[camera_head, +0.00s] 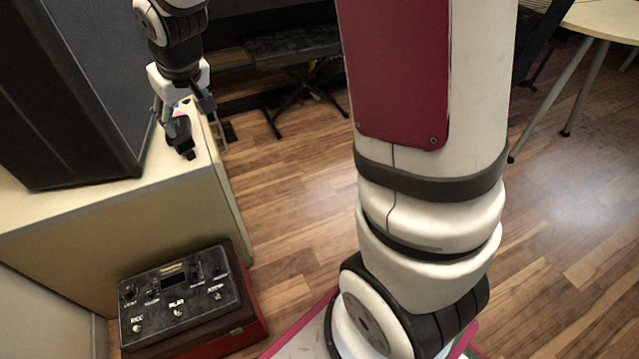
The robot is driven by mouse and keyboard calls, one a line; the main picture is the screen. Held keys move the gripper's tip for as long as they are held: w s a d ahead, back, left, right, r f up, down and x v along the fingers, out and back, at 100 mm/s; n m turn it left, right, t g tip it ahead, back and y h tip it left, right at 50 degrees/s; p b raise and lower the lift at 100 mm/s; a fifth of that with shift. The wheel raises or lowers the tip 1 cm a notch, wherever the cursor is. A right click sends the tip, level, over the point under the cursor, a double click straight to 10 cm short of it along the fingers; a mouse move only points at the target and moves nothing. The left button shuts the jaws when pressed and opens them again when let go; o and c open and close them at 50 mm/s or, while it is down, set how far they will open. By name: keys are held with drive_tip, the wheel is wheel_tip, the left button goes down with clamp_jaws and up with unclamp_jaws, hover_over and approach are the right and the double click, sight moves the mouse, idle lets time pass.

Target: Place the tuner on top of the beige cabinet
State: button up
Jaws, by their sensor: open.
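The beige cabinet (205,178) stands at the left, with a pale flat top. A small dark object that looks like the tuner (181,136) is on the cabinet top near its right edge. My gripper (186,112) is above that part of the cabinet, pointing down, with its fingers spread apart. The tuner shows just below and between the fingers. I cannot tell whether a finger touches it. Part of the tuner's upper end is hidden by the gripper.
A large black speaker (75,90) fills much of the cabinet top, left of my gripper. A black pedal unit (178,298) sits on a red box (250,325) in front. A keyboard (292,43) stands behind. The wooden floor is clear at right, by a round table (606,18).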

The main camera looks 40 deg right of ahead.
drive_tip(key=s+r+g, duration=0.2)
drive_tip(key=s+r, duration=0.2)
drive_tip(key=s, duration=1.5)
drive_tip(key=s+d+r+m+g, duration=0.1)
drive_tip(key=s+r+g, duration=0.2)
drive_tip(key=s, duration=1.7)
drive_tip(key=shift+s+r, duration=0.3)
drive_tip(key=shift+r, duration=0.3)
wheel_tip(320, 180, up, 31)
drive_tip(key=t+p, duration=0.3)
drive_tip(key=p, duration=2.6)
drive_tip(key=shift+d+t, duration=0.35)
drive_tip(key=shift+t, duration=0.05)
drive_tip(key=shift+f, duration=0.1)
